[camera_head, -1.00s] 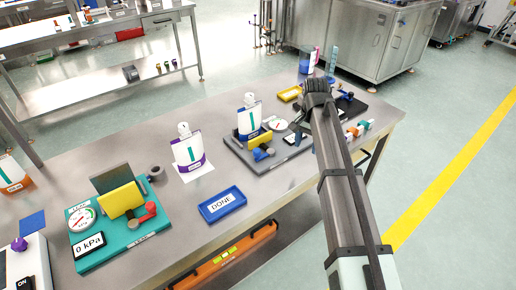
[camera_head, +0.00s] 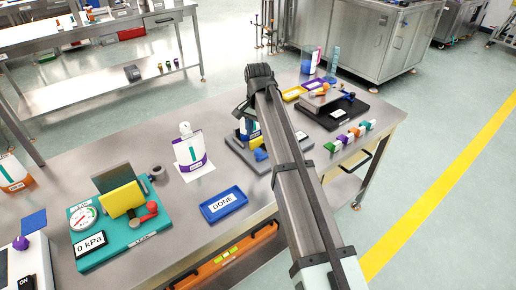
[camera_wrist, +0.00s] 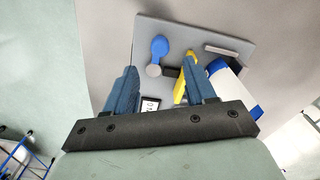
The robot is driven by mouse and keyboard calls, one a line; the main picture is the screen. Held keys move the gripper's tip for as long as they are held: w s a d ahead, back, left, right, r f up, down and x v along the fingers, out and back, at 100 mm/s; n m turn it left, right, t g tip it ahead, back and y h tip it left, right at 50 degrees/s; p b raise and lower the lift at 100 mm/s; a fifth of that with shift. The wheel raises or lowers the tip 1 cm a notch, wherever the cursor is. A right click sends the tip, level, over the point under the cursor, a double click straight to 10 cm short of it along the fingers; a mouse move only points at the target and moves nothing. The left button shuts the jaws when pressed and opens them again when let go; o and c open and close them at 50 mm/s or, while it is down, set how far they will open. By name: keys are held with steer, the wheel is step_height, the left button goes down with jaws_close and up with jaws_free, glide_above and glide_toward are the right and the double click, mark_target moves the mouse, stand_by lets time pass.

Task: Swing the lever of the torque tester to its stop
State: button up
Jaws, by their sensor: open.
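The torque tester is a grey base plate (camera_head: 240,153), partly hidden behind my arm in the head view. Its blue lever (camera_head: 260,155) shows just left of my arm. In the wrist view the plate (camera_wrist: 225,42) carries the blue lever (camera_wrist: 158,48) with a round grey end, a yellow block (camera_wrist: 180,88) and a small display (camera_wrist: 150,104). A white pouch with blue ends (camera_wrist: 228,82) lies to their right in that view. My gripper (camera_wrist: 160,68) is open above the plate, with the lever showing between its fingertips. I see no contact with the lever.
Left stand a purple-labelled pouch (camera_head: 188,152), a blue DONE tray (camera_head: 222,205) and a teal gauge station (camera_head: 110,243). Right are a black-based device (camera_head: 335,112), a yellow tray (camera_head: 293,93) and several coloured small parts (camera_head: 347,137). The table front is bare near the DONE tray.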

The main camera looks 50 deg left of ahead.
mark_target(258, 150)
step_height(258, 150, down, 8)
steer(key=shift+r, duration=0.15)
stand_by(0.4)
jaws_close()
stand_by(0.3)
